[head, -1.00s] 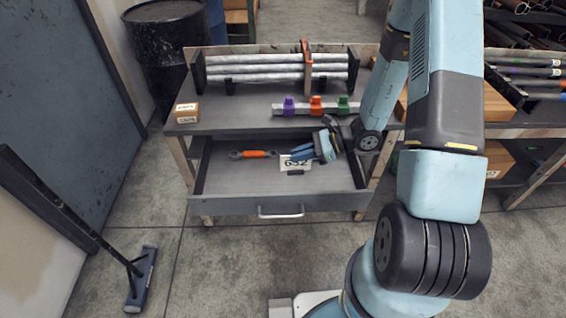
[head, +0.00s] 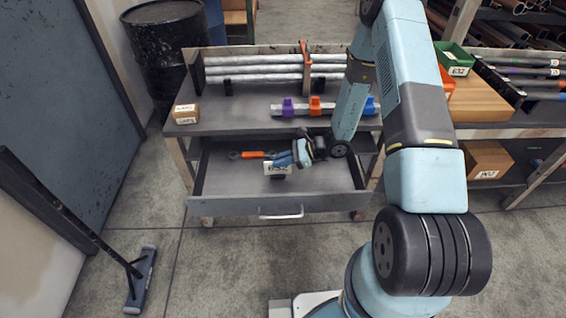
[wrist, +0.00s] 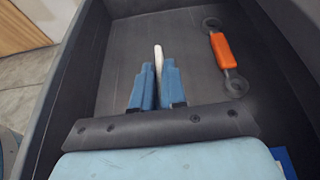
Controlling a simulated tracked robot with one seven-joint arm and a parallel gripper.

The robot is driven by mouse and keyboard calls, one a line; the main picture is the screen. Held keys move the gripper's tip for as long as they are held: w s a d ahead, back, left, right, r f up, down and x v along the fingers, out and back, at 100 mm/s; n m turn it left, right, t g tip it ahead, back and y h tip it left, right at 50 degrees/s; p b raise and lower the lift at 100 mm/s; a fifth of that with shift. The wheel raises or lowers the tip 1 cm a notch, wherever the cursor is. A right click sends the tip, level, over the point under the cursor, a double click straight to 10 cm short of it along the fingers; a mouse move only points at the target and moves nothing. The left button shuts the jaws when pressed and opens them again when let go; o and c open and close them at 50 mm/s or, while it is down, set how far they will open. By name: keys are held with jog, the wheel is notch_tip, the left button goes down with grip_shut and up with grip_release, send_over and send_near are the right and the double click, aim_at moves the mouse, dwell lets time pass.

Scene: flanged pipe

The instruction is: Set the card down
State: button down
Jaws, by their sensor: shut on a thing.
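My gripper (head: 279,162) is shut on a white card (head: 277,169) with dark print, inside the open drawer (head: 330,178). The card hangs from the blue fingers and faces the head camera; its print is too small to read surely. In the wrist view the card (wrist: 158,56) shows edge-on as a thin white strip between the fingertips of my gripper (wrist: 157,72). I cannot tell whether its lower edge touches the drawer floor.
A wrench with an orange handle (head: 252,155) lies at the back left of the drawer, close to my gripper; it also shows in the wrist view (wrist: 222,50). The drawer floor is bare at the right and front. Pipes (head: 270,72) and clamps (head: 315,105) are on the bench above.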

jog(key=shift+f, duration=0.5)
jog(key=c, duration=1.2)
grip_release()
